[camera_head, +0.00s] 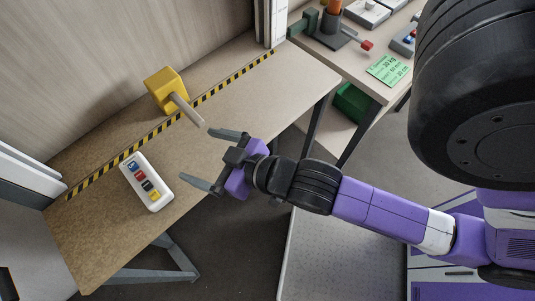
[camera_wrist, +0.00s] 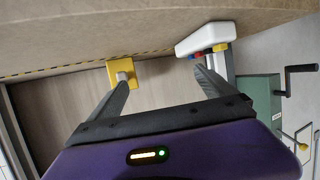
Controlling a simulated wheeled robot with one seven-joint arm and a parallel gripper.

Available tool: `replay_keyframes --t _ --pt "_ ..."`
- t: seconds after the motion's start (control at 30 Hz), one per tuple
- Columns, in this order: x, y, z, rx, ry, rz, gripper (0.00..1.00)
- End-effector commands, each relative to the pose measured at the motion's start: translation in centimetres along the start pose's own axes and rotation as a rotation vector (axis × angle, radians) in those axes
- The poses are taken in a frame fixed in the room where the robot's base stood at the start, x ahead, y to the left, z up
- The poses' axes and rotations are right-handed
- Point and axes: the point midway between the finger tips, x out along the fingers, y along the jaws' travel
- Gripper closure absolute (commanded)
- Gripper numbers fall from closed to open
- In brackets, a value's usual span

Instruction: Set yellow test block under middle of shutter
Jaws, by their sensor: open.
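The yellow test block (camera_head: 160,86) sits on the brown table, mostly on the wall side of a black-and-yellow striped line. Its pale round handle (camera_head: 187,109) sticks out across the line toward my gripper (camera_head: 198,154). My gripper is open and empty, in front of the handle end and apart from it. In the wrist view the block (camera_wrist: 111,73) shows near the left fingertip, handle end toward the camera, off-centre between the fingers of my gripper (camera_wrist: 161,78). Upright profiles stand at the line's right end (camera_head: 276,22) and left end (camera_head: 22,178). No lowered shutter panel is clearly visible.
A white control box (camera_head: 147,182) with coloured buttons lies on the near side of the striped line, left of my gripper. A second table at right holds tools and a green card (camera_head: 389,70). The tabletop (camera_head: 285,85) right of the block is clear.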

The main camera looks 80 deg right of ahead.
Motion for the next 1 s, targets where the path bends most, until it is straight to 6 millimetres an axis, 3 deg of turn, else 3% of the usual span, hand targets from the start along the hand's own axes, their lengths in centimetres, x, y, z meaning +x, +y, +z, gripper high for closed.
replay_keyframes --t 0.03,0.2,0.43,0.6,1.0 --pt "-1.7 -0.8 1.4 -0.013 -0.007 -0.037 0.06" --pt "-7.5 -2.4 3.5 -0.037 0.028 -0.145 0.06" --pt "-13.5 -2.2 4.0 -0.051 0.071 -0.211 0.06" --pt "-15.0 -2.0 3.8 -0.052 0.088 -0.222 0.06" --pt "-15.1 -1.9 3.8 -0.052 0.091 -0.222 0.06"
